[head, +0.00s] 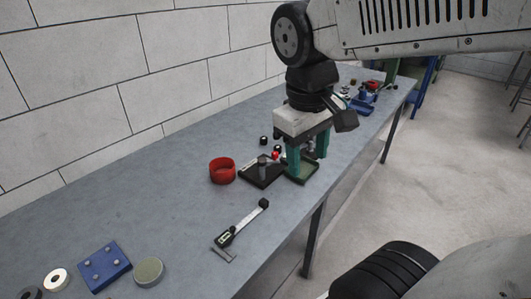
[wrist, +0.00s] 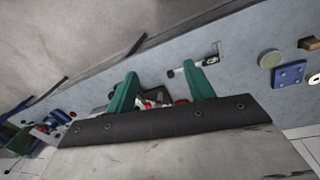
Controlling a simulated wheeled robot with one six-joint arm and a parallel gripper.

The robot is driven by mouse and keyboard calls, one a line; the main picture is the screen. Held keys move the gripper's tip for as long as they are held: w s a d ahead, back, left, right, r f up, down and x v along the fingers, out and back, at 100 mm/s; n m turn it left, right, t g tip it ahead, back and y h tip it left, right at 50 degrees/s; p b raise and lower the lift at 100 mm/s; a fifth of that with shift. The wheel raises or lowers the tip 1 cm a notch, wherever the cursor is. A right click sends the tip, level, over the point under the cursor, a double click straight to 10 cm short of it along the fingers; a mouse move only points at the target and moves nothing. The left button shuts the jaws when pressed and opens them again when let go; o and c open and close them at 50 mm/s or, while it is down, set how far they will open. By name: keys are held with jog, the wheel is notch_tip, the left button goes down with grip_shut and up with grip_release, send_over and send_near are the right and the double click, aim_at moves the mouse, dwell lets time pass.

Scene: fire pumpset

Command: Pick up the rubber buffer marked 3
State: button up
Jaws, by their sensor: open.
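Small black cylinders (head: 263,140) that look like rubber buffers stand on the grey bench behind a black tray. No number can be read on them, so I cannot tell which is marked 3. The black tray (head: 250,177) holds a dark upright piece and a small red piece.
A red round container (head: 222,170) stands left of the black tray. A digital caliper (head: 240,224) lies nearer. A blue block (head: 104,266), a greenish disc (head: 149,271) and rings are at the near left. Blue and red items (head: 363,103) are at the far end.

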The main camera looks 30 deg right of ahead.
jog(key=w+d+f+n+g+h, duration=0.1)
jog(key=w+d+f+n+h, duration=0.15)
jog(key=w, duration=0.55)
jog(key=w+d+f+n+g+h, duration=0.1)
jog(key=w+d+n+h, duration=0.15)
jog(key=w, duration=0.65)
jog(key=w+d+f+n+g+h, duration=0.1)
jog(key=w+d, duration=0.2)
jog(key=w, duration=0.5)
jog(key=n+g+h, duration=0.1)
jog(key=n+h, duration=0.4)
jog(key=n, duration=0.2)
send_near(276, 147)
jog(key=shift+s+d+f, duration=0.15)
jog(key=shift+s+d, duration=0.25)
jog(key=shift+d, duration=0.4)
jog(key=shift+d+f, duration=0.15)
jog(key=shift+f, duration=0.2)
jog(key=x, duration=0.7)
jog(key=shift+w+d+f, duration=0.1)
jog(key=shift+w+d, duration=0.05)
jog(key=shift+d, duration=0.15)
jog(key=c, duration=1)
